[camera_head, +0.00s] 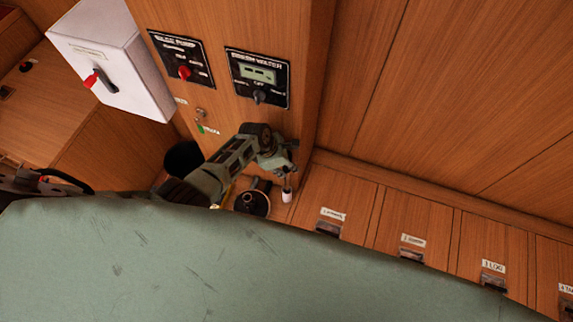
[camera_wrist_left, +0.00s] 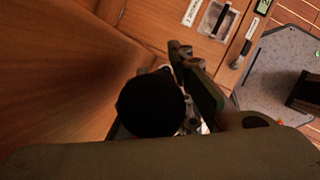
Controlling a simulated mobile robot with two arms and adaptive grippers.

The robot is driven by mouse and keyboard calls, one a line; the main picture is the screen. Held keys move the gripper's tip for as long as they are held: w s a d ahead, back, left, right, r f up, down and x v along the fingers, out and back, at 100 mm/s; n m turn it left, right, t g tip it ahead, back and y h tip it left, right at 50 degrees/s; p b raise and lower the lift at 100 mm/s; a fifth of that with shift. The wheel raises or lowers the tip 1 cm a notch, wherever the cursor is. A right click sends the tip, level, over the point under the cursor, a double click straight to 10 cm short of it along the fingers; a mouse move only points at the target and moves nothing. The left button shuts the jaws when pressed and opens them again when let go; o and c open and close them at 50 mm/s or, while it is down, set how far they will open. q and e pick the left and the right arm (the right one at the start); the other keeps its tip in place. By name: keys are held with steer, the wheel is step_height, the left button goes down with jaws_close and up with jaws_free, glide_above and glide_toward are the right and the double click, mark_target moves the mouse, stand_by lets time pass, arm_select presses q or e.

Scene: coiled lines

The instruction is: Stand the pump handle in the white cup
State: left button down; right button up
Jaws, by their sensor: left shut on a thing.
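My left gripper (camera_head: 283,160) reaches down from the left beside the wooden panel wall. It is shut on a thin dark piece, taken as the pump handle (camera_head: 288,182), mostly hidden by the fingers. Directly below is a small white cylinder (camera_head: 287,196), taken as the white cup. The thin piece runs down to its top; I cannot tell whether it is inside or only in front. In the left wrist view the gripper (camera_wrist_left: 190,90) shows from behind, with a large dark round shape covering what lies between the fingers. My right gripper is not in view.
A round black fitting (camera_head: 252,203) sits just left of the white cylinder. Two black control panels (camera_head: 258,78) and a white switch box (camera_head: 115,60) are on the wood above. Labelled lockers (camera_head: 400,225) run to the right. A large green surface fills the foreground.

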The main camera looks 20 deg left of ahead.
arm_select(q)
steer(key=shift+r+p, duration=0.25)
steer(key=shift+p, duration=0.25)
stand_by(0.8)
stand_by(0.4)
steer(key=c, duration=1.5)
jaws_free()
steer(key=shift+o, duration=0.3)
steer(key=shift+f, duration=0.1)
steer(key=o, duration=0.4)
steer(key=shift+c, duration=0.2)
